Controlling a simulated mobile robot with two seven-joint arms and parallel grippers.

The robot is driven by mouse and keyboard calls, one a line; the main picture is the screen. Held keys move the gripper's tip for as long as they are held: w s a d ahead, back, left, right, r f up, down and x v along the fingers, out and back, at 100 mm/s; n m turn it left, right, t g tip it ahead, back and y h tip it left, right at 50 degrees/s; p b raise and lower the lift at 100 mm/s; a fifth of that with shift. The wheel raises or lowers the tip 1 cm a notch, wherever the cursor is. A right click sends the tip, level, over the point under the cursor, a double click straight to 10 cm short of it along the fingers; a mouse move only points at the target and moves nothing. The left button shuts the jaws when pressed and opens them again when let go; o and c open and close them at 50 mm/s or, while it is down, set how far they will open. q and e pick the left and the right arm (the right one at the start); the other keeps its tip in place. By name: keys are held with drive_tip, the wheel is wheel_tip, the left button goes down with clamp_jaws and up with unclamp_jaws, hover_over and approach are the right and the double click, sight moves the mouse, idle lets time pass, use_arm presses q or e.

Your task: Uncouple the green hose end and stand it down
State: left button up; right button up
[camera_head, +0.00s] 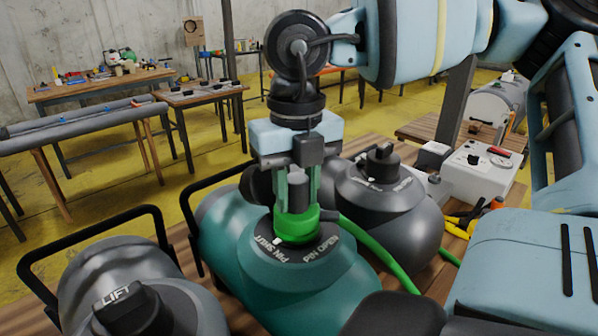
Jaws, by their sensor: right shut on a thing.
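The green hose end (296,222) sits upright over the valve on top of the teal inflatable (239,250). Its green collar meets the valve's dark ring, which bears white lettering including "PIN SHUT". Whether it is locked there cannot be told. My right gripper (298,187) points straight down over the valve and is shut on the hose end, whose upper part shows between and behind the fingers. My left gripper is not in view.
A grey inflatable with a "LIFT" cap (124,300) is at front left, another grey one (383,212) behind right. Black handles (88,234) rise at left. A white box with a gauge (480,172) and yellow-handled tool (466,219) are at right. Worktables stand behind.

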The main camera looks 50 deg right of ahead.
drive_tip(key=n, duration=0.4)
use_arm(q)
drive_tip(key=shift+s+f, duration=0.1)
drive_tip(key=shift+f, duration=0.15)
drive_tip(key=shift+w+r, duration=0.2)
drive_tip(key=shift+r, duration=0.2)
use_arm(e)
drive_tip(key=shift+r, duration=0.8)
idle(0.6)
drive_tip(key=shift+r+p, duration=1.1)
drive_tip(key=shift+r, duration=1.1)
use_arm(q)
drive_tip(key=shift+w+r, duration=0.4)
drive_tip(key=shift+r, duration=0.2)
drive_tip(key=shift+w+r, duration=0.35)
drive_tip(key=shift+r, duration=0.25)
